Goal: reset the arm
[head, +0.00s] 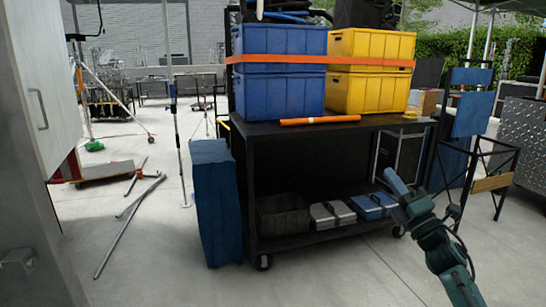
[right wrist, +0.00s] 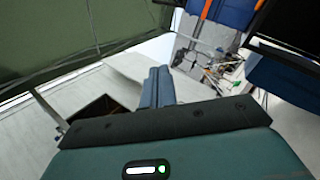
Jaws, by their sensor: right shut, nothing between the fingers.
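My right arm reaches in from the lower right of the head view. Its gripper (head: 396,184) points up and to the left, with its blue fingers together and nothing between them. It hangs in the air in front of the right end of the black cart (head: 300,128). In the right wrist view the blue fingers (right wrist: 158,84) stand side by side, pressed together and empty. That view is tilted and shows a canopy and a pale wall. My left gripper is not in view.
Blue crates (head: 280,65) and yellow crates (head: 370,68), strapped in orange, stand on the cart. An orange tube (head: 320,120) lies before them. A dark blue block (head: 212,202) leans at the cart's left. Metal poles (head: 125,225) lie on the floor. Concrete in front is clear.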

